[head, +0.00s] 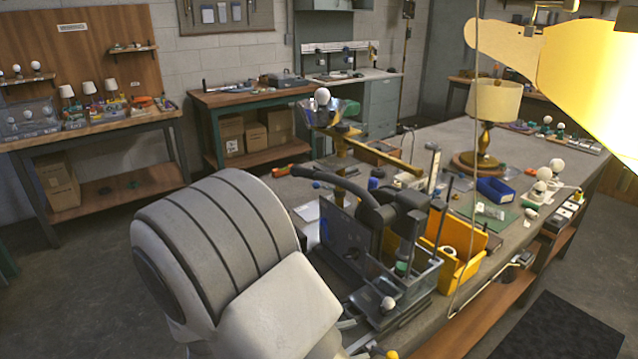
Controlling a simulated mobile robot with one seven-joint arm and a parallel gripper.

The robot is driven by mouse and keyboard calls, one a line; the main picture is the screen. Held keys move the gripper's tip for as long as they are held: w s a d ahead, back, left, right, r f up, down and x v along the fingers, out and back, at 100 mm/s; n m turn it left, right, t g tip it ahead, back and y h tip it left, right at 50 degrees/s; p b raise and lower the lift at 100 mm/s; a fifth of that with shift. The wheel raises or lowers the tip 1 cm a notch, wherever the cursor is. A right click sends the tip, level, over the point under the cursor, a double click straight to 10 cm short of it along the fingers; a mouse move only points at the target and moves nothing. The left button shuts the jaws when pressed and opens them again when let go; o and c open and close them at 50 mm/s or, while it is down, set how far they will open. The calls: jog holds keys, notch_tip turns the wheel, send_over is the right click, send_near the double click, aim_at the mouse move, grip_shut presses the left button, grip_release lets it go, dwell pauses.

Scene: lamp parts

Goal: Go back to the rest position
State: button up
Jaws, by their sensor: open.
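A table lamp with a cream shade (494,100) and a brass stem (486,140) stands upright on a round wooden base at the back of the long workbench (425,148). A large grey and white link of my arm fills the lower left foreground. My gripper cannot be made out; its fingers do not show.
A dark bench fixture (400,225) and a yellow bin (452,262) stand close to my arm. A blue bin (495,190) and several white bulbs lie farther right. A large bright yellow shape (560,60) crosses the upper right. Open floor (120,235) lies left.

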jog(key=s+d+r+m+g+y+p, duration=0.1)
jog(key=s+d+r+m+g+y, duration=0.6)
jog(key=m, duration=0.3)
jog(key=s+d+r+m+t+y+p, duration=0.1)
jog(key=r+m+t+y, duration=0.5)
jog(key=r, duration=0.7)
jog(key=s+d+m+y, duration=0.1)
jog(key=s+m, duration=0.1)
jog(key=shift+m+t+y+p, duration=0.3)
jog(key=shift+m+p, duration=0.05)
jog(key=shift+m, duration=0.05)
jog(key=shift+f, duration=0.1)
jog(key=shift+c, duration=0.2)
